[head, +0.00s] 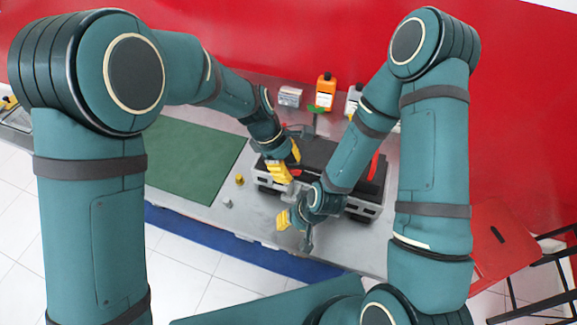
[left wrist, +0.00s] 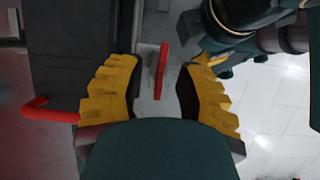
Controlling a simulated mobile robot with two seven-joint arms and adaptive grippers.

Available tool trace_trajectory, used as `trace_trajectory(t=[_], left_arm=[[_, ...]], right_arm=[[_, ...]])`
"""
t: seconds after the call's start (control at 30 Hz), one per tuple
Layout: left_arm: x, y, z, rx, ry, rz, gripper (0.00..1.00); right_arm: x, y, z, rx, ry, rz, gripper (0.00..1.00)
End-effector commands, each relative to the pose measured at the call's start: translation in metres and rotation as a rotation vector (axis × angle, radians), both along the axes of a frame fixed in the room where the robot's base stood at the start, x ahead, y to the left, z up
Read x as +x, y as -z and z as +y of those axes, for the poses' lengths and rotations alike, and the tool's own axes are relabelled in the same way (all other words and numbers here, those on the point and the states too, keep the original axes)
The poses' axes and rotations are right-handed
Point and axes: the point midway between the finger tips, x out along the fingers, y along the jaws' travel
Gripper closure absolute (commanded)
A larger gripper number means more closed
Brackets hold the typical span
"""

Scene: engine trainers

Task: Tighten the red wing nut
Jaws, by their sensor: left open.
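The red wing nut (left wrist: 160,72) shows in the left wrist view as a narrow red bar on a grey surface. It lies between and slightly beyond the two yellow fingers of my left gripper (left wrist: 158,98), which is open and apart from it. In the head view my left gripper (head: 284,162) is over the near left part of the engine trainer (head: 362,208), and I cannot make out the wing nut there. My right gripper (head: 292,228) is at the trainer's near edge, lower and nearer; its jaw opening is unclear.
A red handle (head: 374,165) stands on the trainer's right. A green mat (head: 190,160) lies left on the grey table. A small yellow part (head: 239,180) and a grey part (head: 227,204) lie between. An orange bottle (head: 325,92) and a box (head: 290,96) stand behind.

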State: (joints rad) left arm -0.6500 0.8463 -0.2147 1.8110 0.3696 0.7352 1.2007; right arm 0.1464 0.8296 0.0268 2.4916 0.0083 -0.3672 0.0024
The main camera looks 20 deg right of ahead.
Motion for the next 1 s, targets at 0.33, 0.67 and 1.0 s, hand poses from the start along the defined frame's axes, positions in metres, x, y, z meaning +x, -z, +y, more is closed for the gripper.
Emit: trace_trajectory(t=[0.33,0.67,1.0], left_arm=[[-0.0003,0.0018,-0.0007,-0.001,0.000,-0.001,0.73],[-0.0003,0.0017,-0.0006,0.000,0.002,-0.001,1.00],[-0.0001,0.0011,-0.0012,0.000,0.101,0.000,1.00]], right_arm=[[-0.0001,0.0001,0.0001,0.000,0.000,0.000,0.66],[-0.0001,0.0000,0.0001,0.000,0.000,0.000,0.66],[-0.0003,-0.0066,-0.0002,0.001,0.000,0.000,0.66]])
